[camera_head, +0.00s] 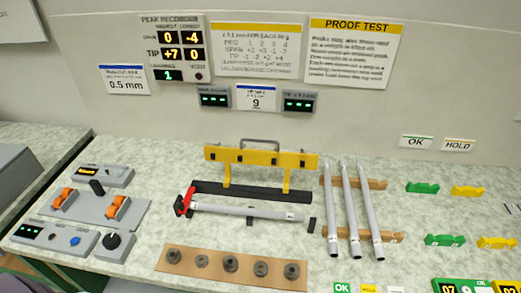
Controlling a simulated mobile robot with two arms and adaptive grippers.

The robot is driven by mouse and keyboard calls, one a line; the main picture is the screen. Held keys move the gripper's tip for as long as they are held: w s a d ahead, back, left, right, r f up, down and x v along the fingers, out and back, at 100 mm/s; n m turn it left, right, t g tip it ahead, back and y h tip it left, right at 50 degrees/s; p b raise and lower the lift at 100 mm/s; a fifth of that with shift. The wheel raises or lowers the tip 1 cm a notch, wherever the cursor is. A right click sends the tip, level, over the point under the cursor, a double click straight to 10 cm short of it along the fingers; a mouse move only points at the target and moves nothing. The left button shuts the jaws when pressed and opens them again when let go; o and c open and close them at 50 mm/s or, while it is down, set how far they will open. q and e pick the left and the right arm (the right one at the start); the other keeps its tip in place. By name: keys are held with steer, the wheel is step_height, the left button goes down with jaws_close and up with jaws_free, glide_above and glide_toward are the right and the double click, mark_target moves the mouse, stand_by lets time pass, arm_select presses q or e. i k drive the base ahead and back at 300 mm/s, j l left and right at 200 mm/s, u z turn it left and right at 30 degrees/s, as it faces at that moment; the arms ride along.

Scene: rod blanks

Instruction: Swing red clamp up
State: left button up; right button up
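The red clamp (184,202) is at the left end of a grey rod (250,210). The rod lies roughly level, in front of a black base bar (250,191) and below a yellow rack (262,156). Whether the clamp is closed over the rod is too small to tell. A small dark block (312,225) stands by the rod's right end. Neither of my grippers is in view.
Several loose rods (352,215) lie on wooden supports at right. A wooden strip (232,267) with several dark round weights lies in front. A control panel with orange switches (118,207) is at left. Green holders (422,187) and yellow holders (467,191) sit far right.

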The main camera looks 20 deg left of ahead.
mark_target(183, 206)
steer(key=u, duration=1.35)
